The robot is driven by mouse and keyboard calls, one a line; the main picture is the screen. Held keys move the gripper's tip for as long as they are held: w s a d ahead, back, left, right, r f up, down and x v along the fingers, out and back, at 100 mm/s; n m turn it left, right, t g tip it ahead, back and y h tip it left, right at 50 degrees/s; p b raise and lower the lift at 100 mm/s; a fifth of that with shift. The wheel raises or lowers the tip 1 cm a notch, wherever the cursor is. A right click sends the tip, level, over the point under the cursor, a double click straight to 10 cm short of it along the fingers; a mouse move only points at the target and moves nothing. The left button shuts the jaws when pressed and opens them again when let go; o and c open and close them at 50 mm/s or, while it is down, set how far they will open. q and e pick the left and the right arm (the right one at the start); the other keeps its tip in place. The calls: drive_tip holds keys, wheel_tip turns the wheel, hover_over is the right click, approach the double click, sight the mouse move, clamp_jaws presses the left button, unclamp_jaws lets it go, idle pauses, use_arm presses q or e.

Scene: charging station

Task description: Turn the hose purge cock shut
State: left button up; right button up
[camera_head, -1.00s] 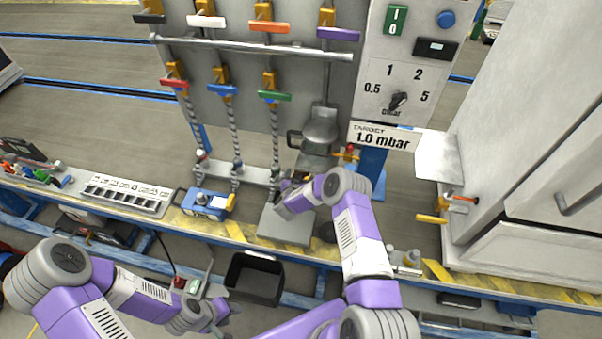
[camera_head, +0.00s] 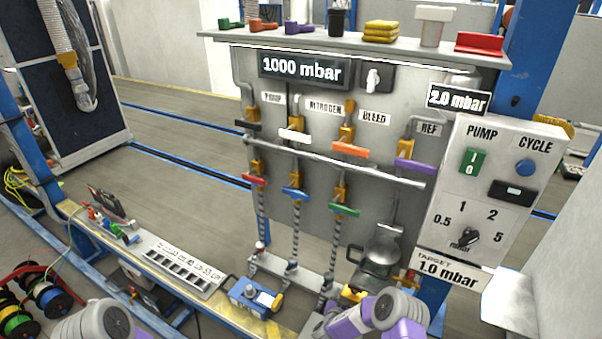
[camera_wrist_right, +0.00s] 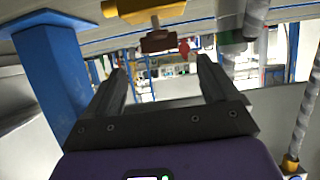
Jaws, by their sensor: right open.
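My right gripper (camera_wrist_right: 161,68) is open and empty in the right wrist view, with its two dark fingers apart. A yellow valve body (camera_wrist_right: 150,8) with a dark brown handle (camera_wrist_right: 162,40) shows beyond and above the fingertips. The fingers do not touch it. I cannot tell if this is the hose purge cock. In the head view my right gripper (camera_head: 322,325) is low at the bottom edge, near the hose ends, and its fingers are hard to make out. A small valve with a red knob (camera_head: 410,277) is beside the flask. My left gripper is out of view.
The valve panel (camera_head: 300,210) carries several coloured handles and braided hoses. A metal flask (camera_head: 382,252) stands right of the hoses. A blue pump-like unit (camera_head: 250,296) sits on the bench. The control box (camera_head: 495,190) and a blue post (camera_wrist_right: 50,80) are close to my right arm.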

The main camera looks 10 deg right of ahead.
drive_tip(key=s+a+y, duration=0.1)
drive_tip(key=s+a+f+n+y, duration=0.1)
drive_tip(key=a, duration=0.1)
drive_tip(key=s+a+y, duration=0.1)
drive_tip(key=a+y, duration=0.1)
drive_tip(key=shift+a+f+n, duration=0.15)
drive_tip(key=shift+f+n, duration=0.15)
drive_tip(key=shift+n, duration=0.1)
drive_tip(key=s+a+g+y, duration=0.1)
drive_tip(key=s+a, duration=0.1)
drive_tip(key=s+a+n+g+y, duration=0.1)
drive_tip(key=s+a+y, duration=0.1)
drive_tip(key=s, duration=0.1)
drive_tip(key=s+a+f+y, duration=0.1)
drive_tip(key=s, duration=0.1)
drive_tip(key=shift+s+a+f+n+g, duration=0.1)
drive_tip(key=shift+s+a+n+g, duration=0.2)
drive_tip(key=shift+a+g, duration=0.1)
drive_tip(key=s+a+r+g+y, duration=0.1)
drive_tip(key=s+a+g+y, duration=0.1)
drive_tip(key=s, duration=0.9)
drive_tip(key=s+a+r+n+g+y, duration=0.1)
drive_tip(key=s+g, duration=0.4)
drive_tip(key=s, duration=0.6)
drive_tip(key=a+y, duration=0.1)
drive_tip(key=a, duration=0.1)
drive_tip(key=shift+a+r+n+g+y, duration=0.3)
drive_tip(key=shift+a+r, duration=0.05)
